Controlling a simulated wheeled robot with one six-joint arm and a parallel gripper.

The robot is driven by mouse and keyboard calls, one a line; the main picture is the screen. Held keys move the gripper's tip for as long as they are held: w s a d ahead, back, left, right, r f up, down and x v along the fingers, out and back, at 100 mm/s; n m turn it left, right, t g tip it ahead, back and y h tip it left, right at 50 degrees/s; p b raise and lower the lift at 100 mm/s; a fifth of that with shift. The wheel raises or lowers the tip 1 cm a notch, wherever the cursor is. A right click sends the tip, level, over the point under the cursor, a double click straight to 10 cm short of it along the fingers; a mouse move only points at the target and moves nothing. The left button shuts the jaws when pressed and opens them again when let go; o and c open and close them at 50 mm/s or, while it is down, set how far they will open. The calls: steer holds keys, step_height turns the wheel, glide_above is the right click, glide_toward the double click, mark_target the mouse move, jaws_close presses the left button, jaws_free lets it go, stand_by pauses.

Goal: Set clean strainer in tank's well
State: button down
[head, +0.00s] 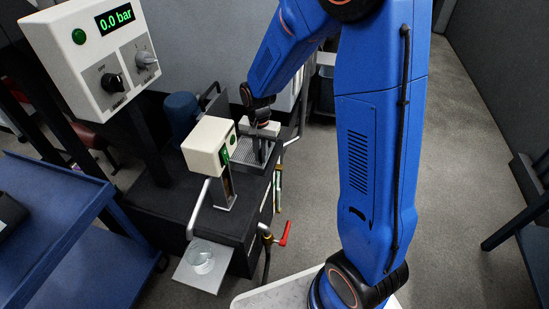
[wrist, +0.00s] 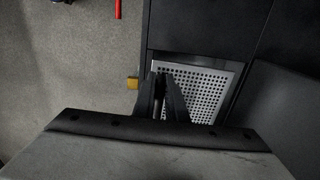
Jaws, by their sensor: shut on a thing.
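The strainer (wrist: 208,88) shows in the wrist view as a pale metal plate with many round holes and a plain rim. My gripper (wrist: 163,80) is shut on it, with its dark fingers over the left part of the plate. The fingers hide the exact place of the grip. The plate lies within the outline of the opening in the dark tank top (wrist: 195,30). I cannot tell whether it is seated or held just above. In the head view my arm reaches to the far end of the black tank (head: 160,205), and the fingers are mostly hidden.
A cream box on a post (head: 208,147) stands on the tank nearer the head camera. A clear cup (head: 201,261) sits on a plate at the tank's near end. A red-handled valve (head: 284,234) sticks out at its side. A control panel (head: 100,50) reads 0.0 bar.

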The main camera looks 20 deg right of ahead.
steer(key=f, duration=0.1)
steer(key=w+f, duration=0.1)
steer(key=a+f, duration=0.1)
steer(key=f, duration=0.1)
steer(key=shift+w, duration=0.35)
steer(key=shift+w+a+f, duration=0.1)
steer(key=shift+a+f, duration=0.05)
steer(key=shift+f, duration=4)
steer(key=shift+f, duration=0.6)
steer(key=c, duration=1.7)
jaws_free()
steer(key=shift+r, duration=0.1)
